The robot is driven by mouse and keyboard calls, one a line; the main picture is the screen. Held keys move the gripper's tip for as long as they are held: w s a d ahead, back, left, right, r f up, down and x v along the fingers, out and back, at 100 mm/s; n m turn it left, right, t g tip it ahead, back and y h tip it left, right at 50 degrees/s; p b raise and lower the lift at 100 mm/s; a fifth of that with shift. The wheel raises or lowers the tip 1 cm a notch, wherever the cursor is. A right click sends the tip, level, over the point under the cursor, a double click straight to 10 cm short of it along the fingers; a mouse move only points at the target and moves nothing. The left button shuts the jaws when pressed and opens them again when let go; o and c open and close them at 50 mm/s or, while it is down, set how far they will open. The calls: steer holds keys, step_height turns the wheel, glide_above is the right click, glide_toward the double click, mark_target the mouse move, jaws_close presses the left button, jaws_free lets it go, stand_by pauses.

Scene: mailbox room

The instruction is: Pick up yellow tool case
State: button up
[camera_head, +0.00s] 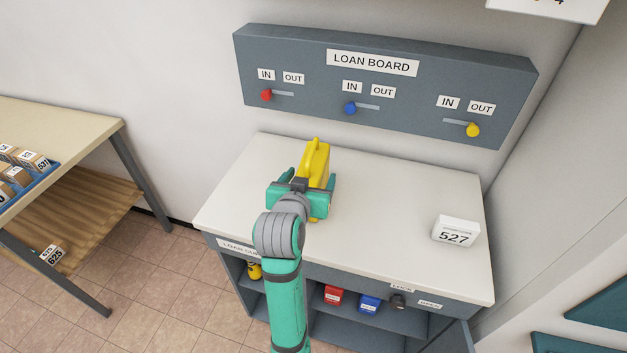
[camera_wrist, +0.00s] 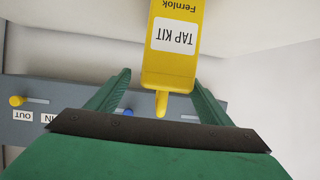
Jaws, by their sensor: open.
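The yellow tool case (camera_head: 316,158) is at the white top of the loan cabinet, beyond my gripper. Its lower part is hidden behind my gripper, so I cannot tell whether it touches the top. In the wrist view the case (camera_wrist: 170,65) shows a "TAP KIT" label and the word "Fernlok", upside down. My gripper (camera_head: 304,190) is open, with one green finger on each side of the case's near end. In the wrist view gaps show between the fingers (camera_wrist: 161,80) and the case.
The cabinet top (camera_head: 390,205) is mostly clear, with a white "527" block (camera_head: 456,231) at right. The loan board (camera_head: 385,85) with sliding knobs stands behind. Shelves below hold a red box (camera_head: 333,295) and a blue box (camera_head: 369,303). A table (camera_head: 75,118) stands at left.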

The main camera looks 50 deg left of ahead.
mark_target(314, 164)
steer(key=shift+s+a+x, duration=0.1)
steer(key=shift+a+x, duration=0.05)
steer(key=shift+x, duration=1.4)
steer(key=shift+s+a+x, duration=0.1)
steer(key=shift+s+x, duration=0.05)
steer(key=shift+x, duration=1.4)
steer(key=shift+f, duration=0.1)
steer(key=c, duration=1.8)
jaws_close()
